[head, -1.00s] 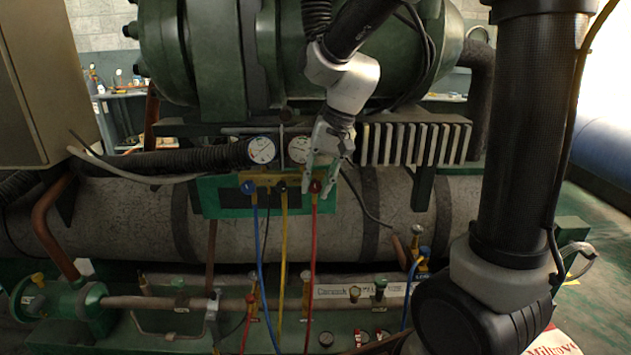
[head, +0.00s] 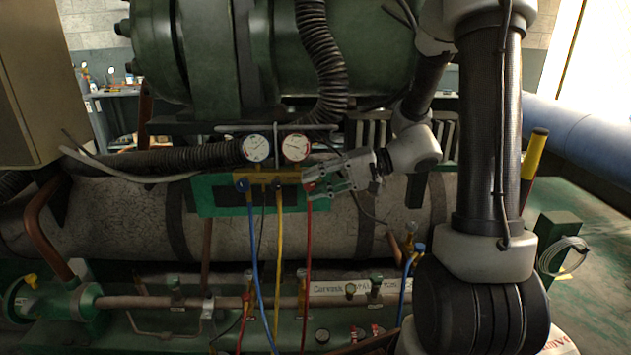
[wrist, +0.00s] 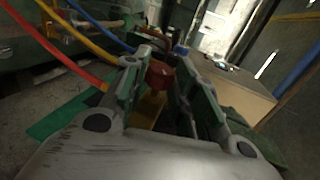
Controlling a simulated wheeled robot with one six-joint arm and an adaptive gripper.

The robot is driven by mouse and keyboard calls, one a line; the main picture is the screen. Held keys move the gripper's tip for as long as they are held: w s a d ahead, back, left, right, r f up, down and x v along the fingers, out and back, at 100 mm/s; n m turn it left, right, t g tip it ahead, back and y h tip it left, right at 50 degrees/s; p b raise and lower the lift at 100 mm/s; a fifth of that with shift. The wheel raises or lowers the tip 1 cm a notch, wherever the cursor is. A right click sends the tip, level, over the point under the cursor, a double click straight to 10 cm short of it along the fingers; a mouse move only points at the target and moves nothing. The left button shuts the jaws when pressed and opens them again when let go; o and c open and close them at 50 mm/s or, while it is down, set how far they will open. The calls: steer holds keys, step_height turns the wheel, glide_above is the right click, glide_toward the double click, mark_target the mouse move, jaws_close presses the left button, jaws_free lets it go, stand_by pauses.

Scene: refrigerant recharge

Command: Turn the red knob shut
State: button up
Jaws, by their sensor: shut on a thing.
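The red knob (wrist: 160,74) sits at the right end of the yellow manifold (head: 270,178), below two round gauges. My gripper (head: 312,187) reaches in from the right, nearly level. In the wrist view my gripper (wrist: 165,70) has one finger on each side of the red knob and is shut on it. In the head view the fingers cover most of the knob. The blue knob (head: 242,184) is at the manifold's left end, clear of my gripper.
Two gauges (head: 256,148) stand just above the manifold. Blue, yellow and red hoses (head: 308,240) hang below it. A black ribbed hose (head: 320,60) hangs close above. A grey cylinder (head: 120,220) lies behind. Pipes and valves run along the bottom.

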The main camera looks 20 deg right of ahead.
steer(key=t+y, duration=0.1)
steer(key=y, duration=0.1)
steer(key=f+y, duration=0.1)
steer(key=y, duration=0.2)
steer(key=shift+t+y, duration=0.3)
steer(key=shift+t, duration=0.1)
stand_by(0.4)
steer(key=o, duration=1)
steer(key=v, duration=1.2)
steer(key=shift+f, duration=0.15)
